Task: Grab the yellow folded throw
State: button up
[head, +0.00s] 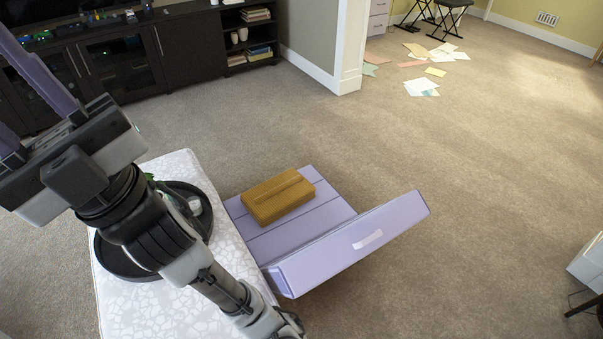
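The yellow folded throw (278,195) is a mustard-coloured, block-like bundle. It lies on the lilac slatted surface of what looks like a pulled-out drawer (322,217), near its far edge. The drawer's raised front panel (350,245) has a pale handle and stands to the right of the throw. My gripper (22,105) is at the upper left, well away from the throw. Its two lilac fingers are spread apart, with their tips cut off by the picture's left edge. I see nothing between the visible parts of the fingers.
A white-patterned top (150,305) adjoins the drawer, with a round black tray (120,262) holding small items, partly hidden by my arm. A dark media cabinet (180,45) stands behind. A wall end (345,60) and scattered papers (425,80) are farther back. Carpet at right is mostly clear.

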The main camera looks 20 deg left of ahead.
aim_at(266, 202)
jog(key=u, duration=0.7)
jog(key=z, duration=0.3)
jog(key=l+z, duration=0.1)
jog(key=l, duration=0.25)
jog(key=i+l+z, duration=0.1)
jog(key=l, duration=0.3)
jog(key=i+l+z, duration=0.1)
jog(key=i+l, duration=0.2)
jog(key=l, duration=0.15)
jog(key=i+l+z, duration=0.1)
jog(key=i+l, duration=0.15)
jog(key=l, duration=0.2)
jog(key=i+l+z, duration=0.3)
jog(key=i, duration=0.25)
jog(key=i+z, duration=0.25)
jog(key=i, duration=0.95)
jog(key=i+l+u, duration=0.15)
jog(key=i, duration=0.45)
jog(key=i+u, duration=0.3)
jog(key=i, duration=0.25)
jog(key=i+l+u, duration=0.15)
jog(key=i+u, duration=0.15)
jog(key=i, duration=0.3)
jog(key=i+u, duration=0.4)
jog(key=i, duration=0.15)
jog(key=i+u, duration=0.4)
jog(key=i+l, duration=0.05)
jog(key=i, duration=0.05)
